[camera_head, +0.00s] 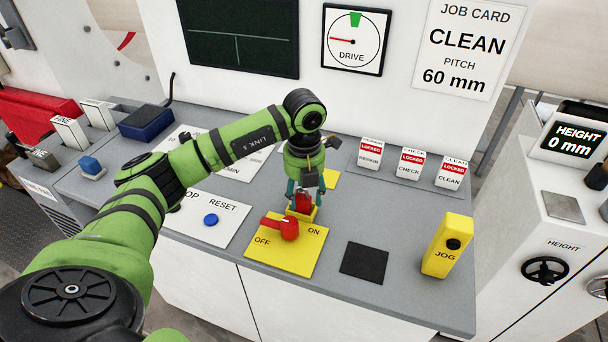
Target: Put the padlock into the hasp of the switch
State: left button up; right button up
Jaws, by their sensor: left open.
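The switch is a red knob (289,228) on a yellow plate (285,252) marked OFF and ON. Its handle points left, toward OFF. A small yellow hasp (312,214) stands at the back edge of the plate, behind the knob. The red padlock (303,202) is upright at the hasp, between my left fingers. How far it sits in the hasp is hard to see. My left gripper (304,193) points down and is open around the padlock. My right gripper is not in view.
A blue button (211,220) is left of the switch, a black pad (364,263) and a yellow JOG box (447,246) right. Several LOCKED tags (411,164) stand behind. A yellow patch (331,179) lies just behind my gripper. The grey desk between is clear.

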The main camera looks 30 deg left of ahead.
aim_at(304, 198)
pick_arm(q)
notch_tip(304, 198, up, 11)
jog(key=b, duration=0.2)
